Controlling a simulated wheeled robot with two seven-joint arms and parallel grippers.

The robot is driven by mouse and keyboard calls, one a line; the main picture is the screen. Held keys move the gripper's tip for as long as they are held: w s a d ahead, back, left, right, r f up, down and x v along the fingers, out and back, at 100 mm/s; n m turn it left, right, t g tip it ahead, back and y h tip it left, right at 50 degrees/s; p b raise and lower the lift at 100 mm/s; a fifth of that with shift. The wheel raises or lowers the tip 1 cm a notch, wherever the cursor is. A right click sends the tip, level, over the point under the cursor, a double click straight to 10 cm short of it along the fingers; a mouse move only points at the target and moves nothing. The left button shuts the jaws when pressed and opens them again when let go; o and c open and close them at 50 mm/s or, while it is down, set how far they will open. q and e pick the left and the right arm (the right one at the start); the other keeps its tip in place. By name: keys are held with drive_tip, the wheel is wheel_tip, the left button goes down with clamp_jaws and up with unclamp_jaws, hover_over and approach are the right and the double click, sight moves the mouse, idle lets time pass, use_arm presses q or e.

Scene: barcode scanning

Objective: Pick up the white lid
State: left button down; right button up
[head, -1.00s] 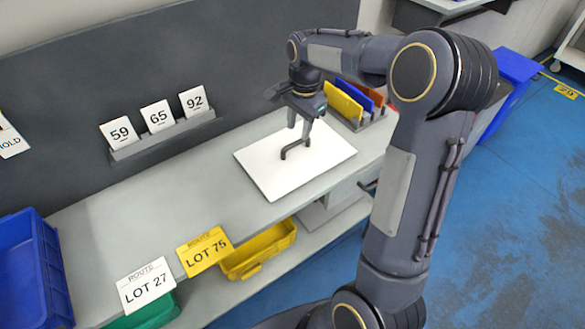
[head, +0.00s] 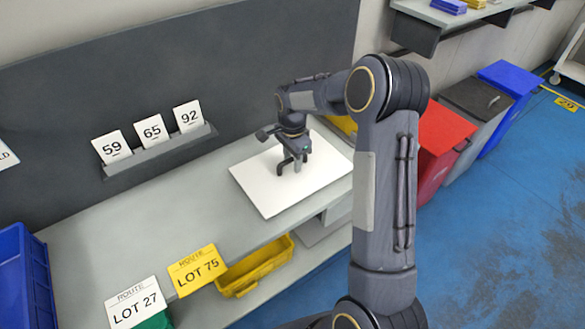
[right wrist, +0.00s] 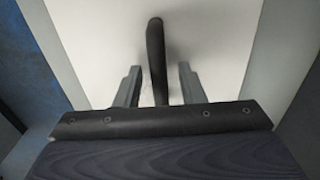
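The white lid (head: 262,194) lies flat on the grey bench in the head view, with a dark bar handle standing up from its middle. My right gripper (head: 294,166) is over the lid, down at the handle. In the right wrist view, the lid (right wrist: 205,35) fills the middle and its dark handle (right wrist: 156,50) runs between the two fingers of my right gripper (right wrist: 158,72). A gap shows between each finger and the handle, so the gripper is open around it. My left gripper is not in view.
A rack with cards 59, 65 and 92 (head: 160,147) stands at the bench's back. A blue bin (head: 22,285) is at the left, and a yellow bin (head: 255,266) sits below the front edge. Red (head: 440,145), grey and blue floor bins stand right. The bench left of the lid is clear.

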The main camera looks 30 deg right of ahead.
clamp_jaws()
drive_tip(key=shift+r, duration=0.1)
